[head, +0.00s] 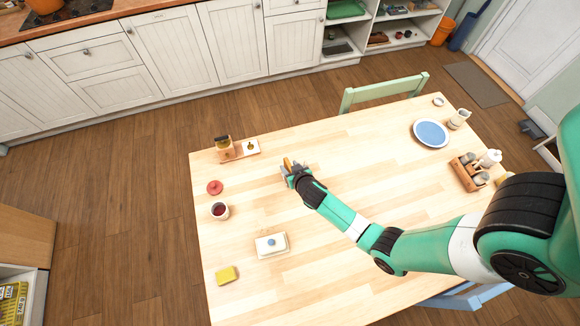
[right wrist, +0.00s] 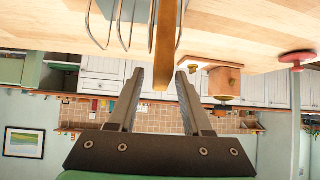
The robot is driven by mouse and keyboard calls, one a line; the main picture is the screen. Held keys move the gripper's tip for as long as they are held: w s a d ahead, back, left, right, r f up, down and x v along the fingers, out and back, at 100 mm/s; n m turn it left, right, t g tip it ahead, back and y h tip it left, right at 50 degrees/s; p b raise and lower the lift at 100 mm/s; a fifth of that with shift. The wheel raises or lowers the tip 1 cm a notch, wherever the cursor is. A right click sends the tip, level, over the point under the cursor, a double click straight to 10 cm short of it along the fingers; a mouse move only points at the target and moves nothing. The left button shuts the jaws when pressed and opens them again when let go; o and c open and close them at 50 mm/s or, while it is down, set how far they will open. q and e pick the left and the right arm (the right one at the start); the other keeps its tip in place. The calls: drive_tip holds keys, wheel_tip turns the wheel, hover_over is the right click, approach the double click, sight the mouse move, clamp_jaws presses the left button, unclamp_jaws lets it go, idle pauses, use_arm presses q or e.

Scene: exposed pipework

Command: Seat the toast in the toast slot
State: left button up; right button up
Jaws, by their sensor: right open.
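The toast (right wrist: 166,50) is a thin brown slab seen nearly edge-on among the wire loops of a rack (right wrist: 124,22) in the right wrist view, which is upside down. In the head view the toast (head: 288,163) is a small orange-brown piece at my right gripper (head: 291,169). The right gripper (right wrist: 160,82) is open, with the toast's near end between its fingertips and gaps showing on both sides. Which opening is the toast slot, and how the toast's base sits, I cannot tell. My left gripper is not in view.
A wooden board (head: 246,149) with a jar (head: 223,143) is left of the gripper. A plate (head: 431,133) and wooden caddy (head: 467,174) are right. The table's middle is clear.

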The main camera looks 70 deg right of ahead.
drive_tip(key=shift+r, duration=0.25)
drive_tip(key=p+v, duration=0.3)
drive_tip(key=v, duration=0.9)
drive_tip(key=shift+p, duration=0.35)
